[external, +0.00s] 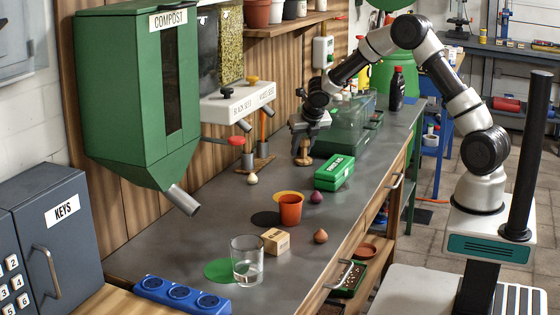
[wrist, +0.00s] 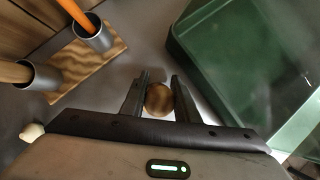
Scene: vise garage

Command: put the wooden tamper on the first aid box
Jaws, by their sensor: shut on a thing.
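The wooden tamper (external: 304,157) is upright under my gripper (external: 304,138), over the bench beside the clear green-tinted case. In the wrist view, its round brown top (wrist: 158,100) sits between the two fingers of my gripper (wrist: 160,84), which are shut on it. Its lower end is hidden in the wrist view, and I cannot tell whether it touches the bench. A green box (external: 334,172) with a white label stands on the bench, nearer the camera and right of the tamper. It looks like the first aid box, but its label is too small to read surely.
The green-tinted case (wrist: 225,65) is close to the right of my gripper. A wooden holder with metal tubes (wrist: 97,68) stands left. A purple onion-like bulb (external: 316,197) and an orange pot (external: 290,210) stand near the green box.

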